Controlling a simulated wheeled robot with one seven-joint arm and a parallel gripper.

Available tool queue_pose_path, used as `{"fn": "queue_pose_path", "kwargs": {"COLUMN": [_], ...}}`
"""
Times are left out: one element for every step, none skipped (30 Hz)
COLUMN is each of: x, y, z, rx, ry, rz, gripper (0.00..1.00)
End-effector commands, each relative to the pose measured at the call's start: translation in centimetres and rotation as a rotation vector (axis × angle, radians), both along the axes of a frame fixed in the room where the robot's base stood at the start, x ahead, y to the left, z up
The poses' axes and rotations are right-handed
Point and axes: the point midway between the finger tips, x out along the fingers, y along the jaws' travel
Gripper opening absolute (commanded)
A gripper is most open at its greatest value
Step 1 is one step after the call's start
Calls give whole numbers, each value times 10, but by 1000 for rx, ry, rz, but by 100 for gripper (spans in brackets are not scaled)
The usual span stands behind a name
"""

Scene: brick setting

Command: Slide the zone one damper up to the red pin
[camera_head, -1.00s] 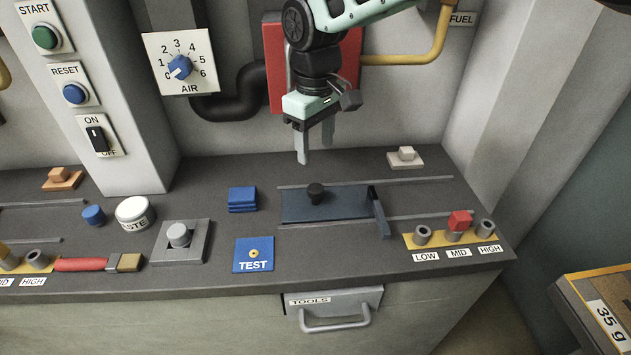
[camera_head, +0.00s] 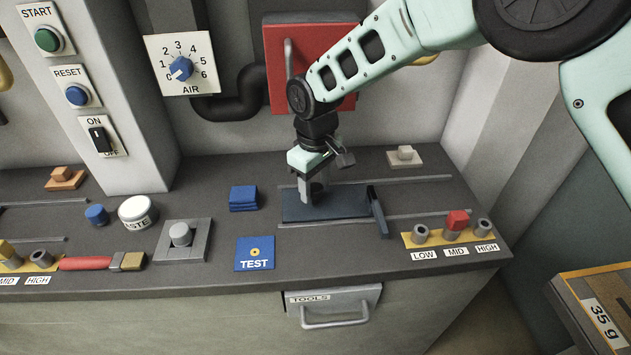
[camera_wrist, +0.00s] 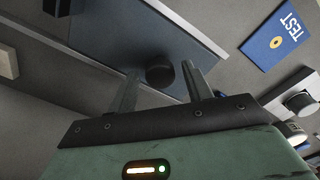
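The damper is a dark blue plate (camera_head: 345,203) lying between two grey rails on the bench; its raised crosspiece (camera_head: 378,212) is at the right end. Its black knob (camera_wrist: 160,70) shows in the wrist view but is hidden behind my gripper in the head view. My gripper (camera_head: 312,195) is down at the plate, pointing downward. In the wrist view its open fingers (camera_wrist: 162,88) stand on either side of the knob, with small gaps visible. The red pin (camera_head: 457,219) stands at MID on the yellow strip (camera_head: 436,240), right of the damper.
A white-grey block (camera_head: 404,156) sits behind the rails at the right. Blue pads (camera_head: 243,198), a TEST plate (camera_head: 255,253) and a grey knob on a square base (camera_head: 181,237) are to the left. A red wall box (camera_head: 285,85) stands behind my arm.

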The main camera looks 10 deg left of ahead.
Motion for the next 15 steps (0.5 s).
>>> {"fn": "queue_pose_path", "kwargs": {"x": [0,0,0,0,0,0,0,0,1,2,4,7,9,11,14], "y": [0,0,0,0,0,0,0,-1,-4,-7,-12,-20,-27,-35,-47], "z": [0,0,0,0,0,0,1,1,1,1,1,1,1,1,2], "rx": [0,0,0,0,0,0,0,0,0,0,0,0,-1,-1,-1], "ry": [0,0,0,0,0,0,0,0,0,0,0,-1,0,0,0], "rz": [0,0,0,0,0,0,0,-1,-1,-2,-3,-6,-5,-6,-7], "gripper": [35,26,15,7,0,0,0,0,0,0,0,0,0,0,0]}}
